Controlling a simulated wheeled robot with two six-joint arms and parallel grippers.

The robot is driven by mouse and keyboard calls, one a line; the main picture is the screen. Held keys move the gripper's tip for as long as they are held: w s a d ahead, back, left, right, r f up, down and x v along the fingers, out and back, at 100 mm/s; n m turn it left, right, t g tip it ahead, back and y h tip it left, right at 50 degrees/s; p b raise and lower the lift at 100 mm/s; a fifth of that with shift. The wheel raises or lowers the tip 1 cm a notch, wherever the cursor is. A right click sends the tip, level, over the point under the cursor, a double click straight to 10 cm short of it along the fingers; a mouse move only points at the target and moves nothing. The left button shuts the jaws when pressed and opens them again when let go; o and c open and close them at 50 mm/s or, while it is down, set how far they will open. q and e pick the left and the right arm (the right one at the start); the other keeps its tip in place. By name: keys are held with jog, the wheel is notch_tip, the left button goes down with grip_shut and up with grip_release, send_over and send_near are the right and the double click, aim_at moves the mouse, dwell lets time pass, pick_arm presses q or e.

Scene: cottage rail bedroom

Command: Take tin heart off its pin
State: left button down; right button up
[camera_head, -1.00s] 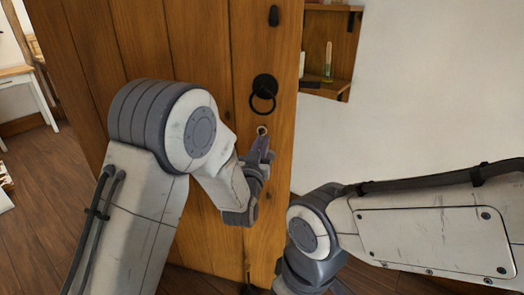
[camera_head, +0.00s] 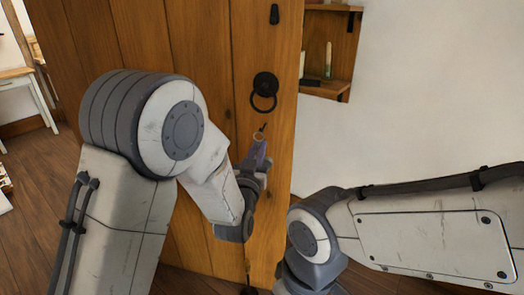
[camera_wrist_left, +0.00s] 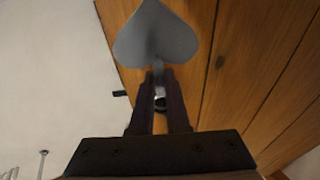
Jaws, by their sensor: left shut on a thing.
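The tin heart (camera_wrist_left: 157,36) is grey and flat, and shows large in the left wrist view. In the head view my left gripper (camera_head: 257,155) is in front of the wooden door, below the black ring handle. A small ring (camera_head: 258,138) shows just above its fingertips. The small dark pin (camera_head: 263,127) sticks out of the door just above that ring, and the two look apart. The heart's body is mostly hidden in the head view. My right gripper is out of view.
The wooden door (camera_head: 205,60) carries a black ring handle (camera_head: 264,90) close above the pin. A wooden wall shelf (camera_head: 328,88) with a bottle is right of the door. A white table (camera_head: 18,76) stands at far left. My right forearm is at lower right.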

pick_arm(q)
jog(key=shift+r+b+v, duration=0.2)
jog(key=shift+b+v, duration=0.15)
jog(key=shift+v, duration=0.8)
jog(key=shift+r+b+v, duration=0.15)
jog(key=shift+b+v, duration=0.2)
jog(key=shift+v, duration=0.8)
jog(key=shift+s, duration=0.1)
